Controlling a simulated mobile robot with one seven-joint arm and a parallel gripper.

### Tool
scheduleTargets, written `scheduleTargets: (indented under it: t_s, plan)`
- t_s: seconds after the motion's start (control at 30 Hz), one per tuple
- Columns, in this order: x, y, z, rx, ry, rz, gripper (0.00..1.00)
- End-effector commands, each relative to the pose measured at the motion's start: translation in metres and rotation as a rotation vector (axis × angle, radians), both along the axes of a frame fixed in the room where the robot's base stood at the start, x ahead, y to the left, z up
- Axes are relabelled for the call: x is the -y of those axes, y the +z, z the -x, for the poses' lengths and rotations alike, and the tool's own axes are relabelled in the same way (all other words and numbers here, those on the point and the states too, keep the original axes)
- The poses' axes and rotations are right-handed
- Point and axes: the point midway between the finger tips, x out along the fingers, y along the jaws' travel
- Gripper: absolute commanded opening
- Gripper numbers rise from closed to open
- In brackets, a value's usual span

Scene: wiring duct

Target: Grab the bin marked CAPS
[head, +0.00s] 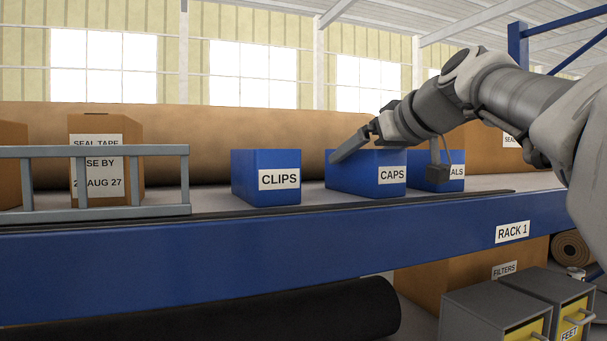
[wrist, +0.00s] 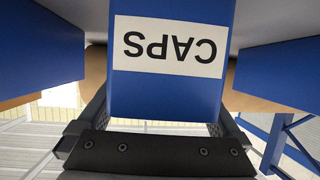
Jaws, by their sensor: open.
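The blue CAPS bin (head: 350,178) sits on the shelf, its white label facing the front. It fills the middle of the wrist view (wrist: 165,96), where its label reads upside down. My gripper (head: 387,162) is open, with one finger at the bin's upper left and the other at its right, in front of the neighbouring bin. In the wrist view, the open fingers of my gripper (wrist: 163,112) lie on either side of the CAPS bin. I cannot tell whether they touch it.
The blue CLIPS bin (head: 266,178) stands to the left with a gap. Another blue bin (head: 450,184), label ending in "ALS", stands close on the right. A grey rail (head: 110,210) edges the shelf at left. A large brown roll (head: 230,125) lies behind the bins.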

Motion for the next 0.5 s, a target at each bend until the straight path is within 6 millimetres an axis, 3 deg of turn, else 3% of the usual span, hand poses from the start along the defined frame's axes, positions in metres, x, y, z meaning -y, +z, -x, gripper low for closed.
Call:
scheduleTargets:
  t_s: [0.03,0.4,0.5]
  plan:
    - [0.0,0.0001,0.0002,0.0,0.0,0.0,0.98]
    - [0.0,0.0005,0.0006,0.0,0.0,0.0,0.32]
    - [0.0001,0.0011,0.0006,0.002,0.0,-0.001,0.18]
